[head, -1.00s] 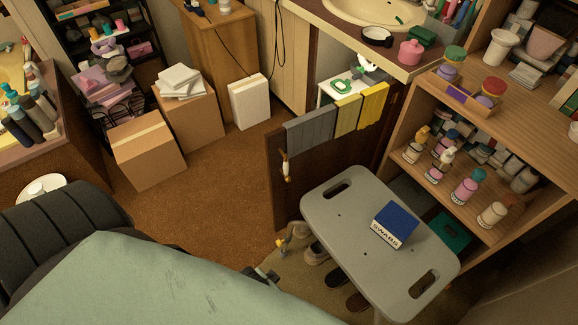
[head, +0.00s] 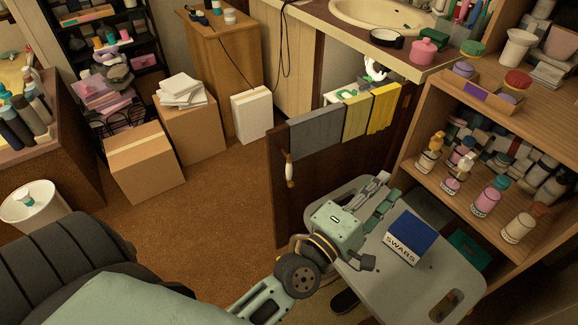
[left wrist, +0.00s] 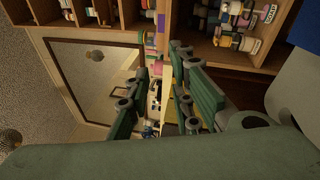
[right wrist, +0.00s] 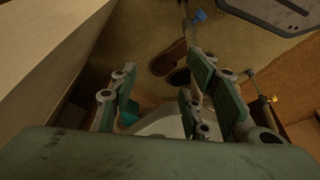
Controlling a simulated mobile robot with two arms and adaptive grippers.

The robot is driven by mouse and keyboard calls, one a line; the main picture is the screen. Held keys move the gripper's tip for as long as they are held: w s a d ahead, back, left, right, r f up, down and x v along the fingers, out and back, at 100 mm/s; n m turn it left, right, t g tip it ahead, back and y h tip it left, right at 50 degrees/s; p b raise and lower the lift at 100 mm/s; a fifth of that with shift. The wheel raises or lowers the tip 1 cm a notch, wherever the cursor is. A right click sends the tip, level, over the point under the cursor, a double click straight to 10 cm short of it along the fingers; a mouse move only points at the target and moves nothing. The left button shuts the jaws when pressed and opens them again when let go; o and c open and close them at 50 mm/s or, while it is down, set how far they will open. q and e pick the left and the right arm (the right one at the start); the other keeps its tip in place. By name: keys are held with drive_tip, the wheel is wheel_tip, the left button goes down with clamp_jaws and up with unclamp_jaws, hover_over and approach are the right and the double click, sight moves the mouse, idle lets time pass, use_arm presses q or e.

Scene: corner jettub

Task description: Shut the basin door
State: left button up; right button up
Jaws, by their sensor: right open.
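The basin door (head: 285,215) is dark brown and stands open, jutting out from the cabinet below the basin (head: 375,12). Its pale handle (head: 289,170) is at the free left edge. A grey towel (head: 315,133) and yellow towels (head: 385,102) hang over its top. My left gripper (head: 388,188) is in front of the door, above the grey stool, with its fingers pointing toward the upper right. It is open and empty, also in the left wrist view (left wrist: 160,82). My right gripper (right wrist: 160,75) shows only in the right wrist view, open and empty.
The grey stool (head: 445,282) with a blue swabs box (head: 409,238) stands in front of the door. The wooden shelf (head: 405,178) with bottles is on the right. Cardboard boxes (head: 145,165) stand at left. The carpet (head: 215,220) left of the door is clear.

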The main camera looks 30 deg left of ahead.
use_arm(q)
drive_tip(key=w+a+r+n+t+y, duration=0.1)
drive_tip(key=w+a+n+t+y, duration=0.1)
drive_tip(key=a+n+y, duration=0.55)
drive_tip(key=n+g+y, duration=1.1)
drive_tip(key=n+y, duration=0.1)
drive_tip(key=n, duration=1)
approach(290, 166)
drive_tip(key=x, duration=0.3)
drive_tip(key=shift+m+h, duration=0.25)
drive_tip(key=x, duration=0.8)
drive_tip(key=shift+r, duration=0.1)
use_arm(e)
wheel_tip(290, 166, down, 6)
use_arm(q)
drive_tip(key=shift+c, duration=0.5)
use_arm(e)
drive_tip(key=shift+a+f, duration=0.1)
use_arm(q)
clamp_jaws()
